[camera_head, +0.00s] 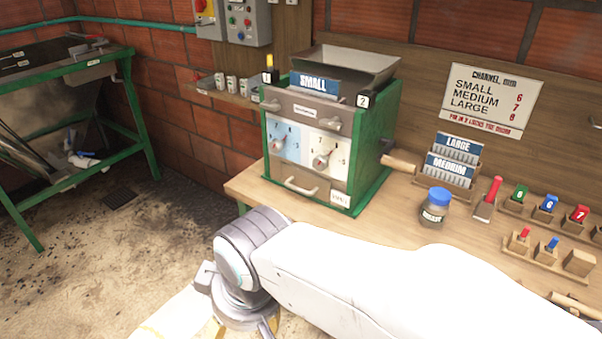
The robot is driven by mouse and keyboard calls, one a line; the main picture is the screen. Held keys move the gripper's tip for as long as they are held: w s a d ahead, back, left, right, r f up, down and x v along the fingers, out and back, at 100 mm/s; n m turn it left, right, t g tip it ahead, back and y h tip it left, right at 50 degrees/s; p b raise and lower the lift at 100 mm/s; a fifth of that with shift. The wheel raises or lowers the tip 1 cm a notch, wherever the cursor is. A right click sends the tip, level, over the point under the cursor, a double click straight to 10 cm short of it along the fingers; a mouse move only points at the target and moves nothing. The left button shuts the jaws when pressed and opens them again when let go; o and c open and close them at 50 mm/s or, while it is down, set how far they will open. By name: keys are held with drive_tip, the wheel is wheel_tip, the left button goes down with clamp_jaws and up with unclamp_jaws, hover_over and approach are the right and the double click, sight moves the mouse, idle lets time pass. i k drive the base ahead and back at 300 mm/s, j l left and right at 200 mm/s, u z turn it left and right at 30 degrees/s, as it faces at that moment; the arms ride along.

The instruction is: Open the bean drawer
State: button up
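A green-sided pulper machine (372,130) stands on the wooden bench, with a metal hopper (345,62) and a blue SMALL sign (313,84) on top. Low on its front is a grey drawer front with a bar handle (300,187), flush with the machine. A small label at its right is too small to read surely. Above it are two dial panels (286,137), and higher a grey panel (304,110) with a knob at each end. My arm crosses the foreground from the lower right, and its wrist bends down in front of the bench. I cannot see my gripper's fingers.
On the bench to the right are a blue-lidded jar (434,208), a rack of LARGE and MEDIUM signs (450,160), a red-handled tool (488,197) and several coloured number blocks (549,204). A green-framed table (135,120) stands at left. The floor between is open.

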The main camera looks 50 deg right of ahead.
sight(307, 183)
drive_tip(key=z, duration=1.35)
